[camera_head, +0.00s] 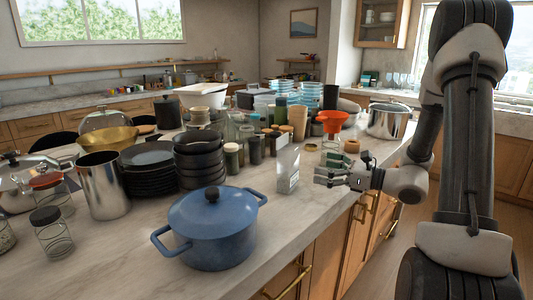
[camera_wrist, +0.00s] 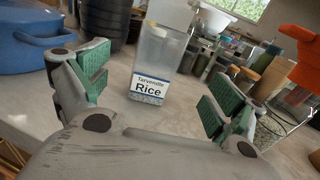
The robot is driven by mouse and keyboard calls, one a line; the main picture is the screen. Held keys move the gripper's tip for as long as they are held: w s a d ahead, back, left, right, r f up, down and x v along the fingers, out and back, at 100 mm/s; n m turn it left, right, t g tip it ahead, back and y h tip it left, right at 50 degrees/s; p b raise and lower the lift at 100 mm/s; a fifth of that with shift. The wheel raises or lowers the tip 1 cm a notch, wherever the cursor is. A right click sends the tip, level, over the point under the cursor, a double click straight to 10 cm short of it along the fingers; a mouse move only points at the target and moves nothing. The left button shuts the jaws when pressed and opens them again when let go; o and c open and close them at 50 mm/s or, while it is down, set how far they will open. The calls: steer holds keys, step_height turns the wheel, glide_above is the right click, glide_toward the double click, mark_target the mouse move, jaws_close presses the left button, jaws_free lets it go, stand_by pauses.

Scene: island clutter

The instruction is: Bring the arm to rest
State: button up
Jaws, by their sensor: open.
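My gripper (camera_head: 328,176) is at the right edge of the island, held low over the countertop at the end of my arm. In the wrist view my gripper (camera_wrist: 152,92) has its two green-padded fingers spread wide, with nothing between the pads. A clear rice container (camera_wrist: 152,75) with a white "Rice" label stands upright beyond the fingers. The same rice container (camera_head: 288,170) stands just left of the gripper in the head view, apart from it.
A blue lidded pot (camera_head: 212,228) stands near the front edge. Black stacked bowls (camera_head: 200,160), a steel pot (camera_head: 388,121) and an orange funnel (camera_head: 333,122) crowd the island (camera_head: 300,222). The countertop between blue pot and gripper is mostly bare.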

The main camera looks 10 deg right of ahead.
steer(key=s+f+n+g, duration=0.1)
steer(key=s, duration=0.1)
steer(key=s+a+f+n+g, duration=0.1)
steer(key=s+f+g, duration=0.1)
steer(key=s+f+n+g, duration=0.1)
steer(key=s+f, duration=0.1)
steer(key=shift+s+a+f+n+g, duration=0.1)
steer(key=shift+s+a+n+g, duration=0.1)
steer(key=shift+s+n+g, duration=0.1)
steer(key=s+d+n+g+h, duration=0.2)
steer(key=s+n+g+h, duration=0.3)
steer(key=s+n+g, duration=0.65)
steer(key=s+d+r+n+t+h, duration=0.4)
steer(key=s+d+n+h, duration=0.2)
steer(key=s, duration=0.1)
step_height(320, 180, up, 10)
steer(key=s+n+t+h, duration=0.1)
steer(key=n+t+h, duration=0.1)
steer(key=n+t, duration=0.2)
steer(key=shift+a+n+t+h, duration=0.3)
steer(key=shift+a+n+t, duration=0.05)
steer(key=shift+a+n, duration=0.1)
